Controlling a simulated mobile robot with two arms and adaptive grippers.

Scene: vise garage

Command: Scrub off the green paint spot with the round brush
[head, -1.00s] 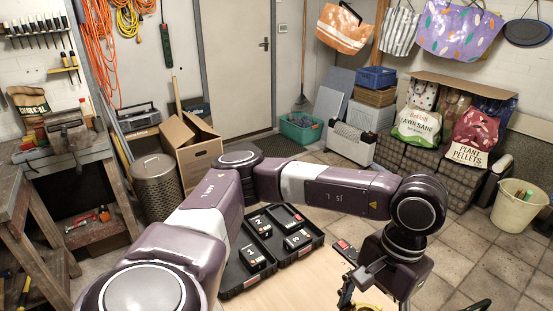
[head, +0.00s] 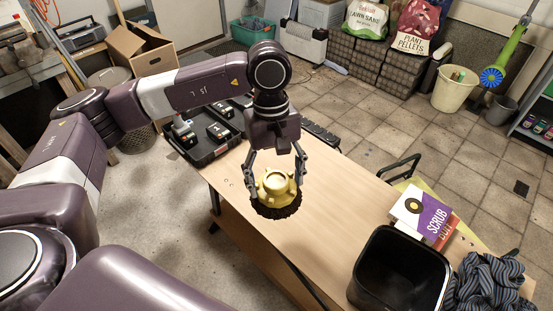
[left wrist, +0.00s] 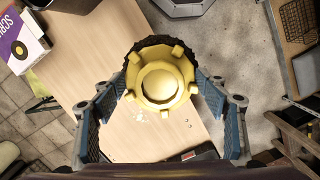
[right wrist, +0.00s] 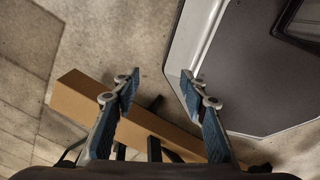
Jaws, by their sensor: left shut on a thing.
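The round brush (head: 276,184) has a yellow knobbed body and dark bristles facing down. My left gripper (head: 275,191) is shut on its yellow body, a finger on each side, over the wooden table (head: 335,215). The brush also fills the middle of the left wrist view (left wrist: 160,82). I cannot tell whether the bristles touch the table top. No green paint spot shows; the brush hides the table under it. My right gripper (right wrist: 160,82) shows only in the right wrist view, open and empty.
A black bin (head: 400,270), a purple and white SCRUB box (head: 425,214) and a striped cloth (head: 490,285) are at the table's right end. A black case (head: 205,150) lies at its far left corner. The table between brush and bin is clear.

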